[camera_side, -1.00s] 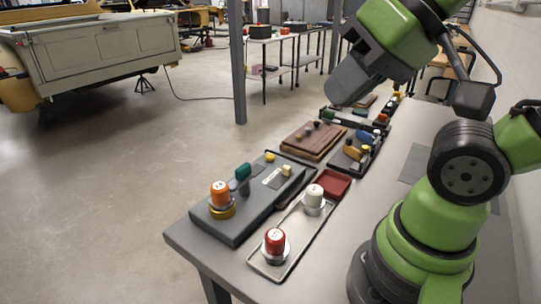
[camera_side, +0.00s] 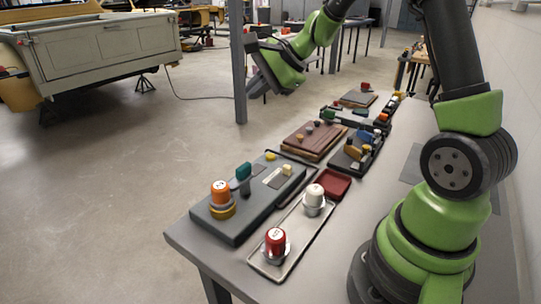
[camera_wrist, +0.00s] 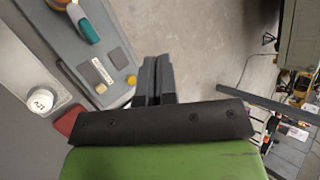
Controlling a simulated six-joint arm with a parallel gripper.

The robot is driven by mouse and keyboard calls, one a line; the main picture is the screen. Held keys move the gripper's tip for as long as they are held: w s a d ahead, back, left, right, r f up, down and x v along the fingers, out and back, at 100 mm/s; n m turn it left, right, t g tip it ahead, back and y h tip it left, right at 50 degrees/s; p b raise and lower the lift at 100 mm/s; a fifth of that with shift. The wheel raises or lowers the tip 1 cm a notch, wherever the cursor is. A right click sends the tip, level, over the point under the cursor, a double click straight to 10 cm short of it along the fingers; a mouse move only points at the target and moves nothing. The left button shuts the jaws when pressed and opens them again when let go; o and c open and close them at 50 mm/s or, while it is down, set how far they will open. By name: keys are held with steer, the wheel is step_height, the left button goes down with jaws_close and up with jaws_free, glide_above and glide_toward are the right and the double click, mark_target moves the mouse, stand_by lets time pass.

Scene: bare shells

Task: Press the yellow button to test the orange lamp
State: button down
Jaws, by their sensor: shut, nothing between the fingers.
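A dark grey panel (camera_side: 232,221) lies on the near left of the bench. The orange lamp (camera_side: 221,192) stands upright in a yellow ring at its near end; I cannot tell if it is lit. The small yellow button (camera_side: 270,155) is at the panel's far end, beside a cream block. A teal lever (camera_side: 244,172) stands between. In the wrist view the yellow button (camera_wrist: 131,80) shows uncovered, left of my gripper (camera_wrist: 157,62). My gripper is shut and empty. In the side view it hangs above and beyond the panel, apart from it.
A metal tray (camera_side: 285,262) holds a red-capped and a white-capped part right of the panel. A red dish (camera_side: 334,183), a brown box (camera_side: 312,142) and a dark tray stand farther along. Open floor lies left of the bench.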

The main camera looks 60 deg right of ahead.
mark_target(271, 157)
steer(key=w+d+f+m+h, duration=0.1)
steer(key=w+d+f+m, duration=0.1)
steer(key=d+f+m, duration=0.3)
steer(key=d+f, duration=0.3)
steer(key=shift+f+m, duration=0.2)
steer(key=shift+m, duration=0.2)
steer(key=shift+h, duration=0.3)
steer(key=shift+f, duration=4.4)
steer(key=shift+f, duration=0.4)
steer(key=shift+f, duration=0.45)
steer(key=shift+r, duration=0.85)
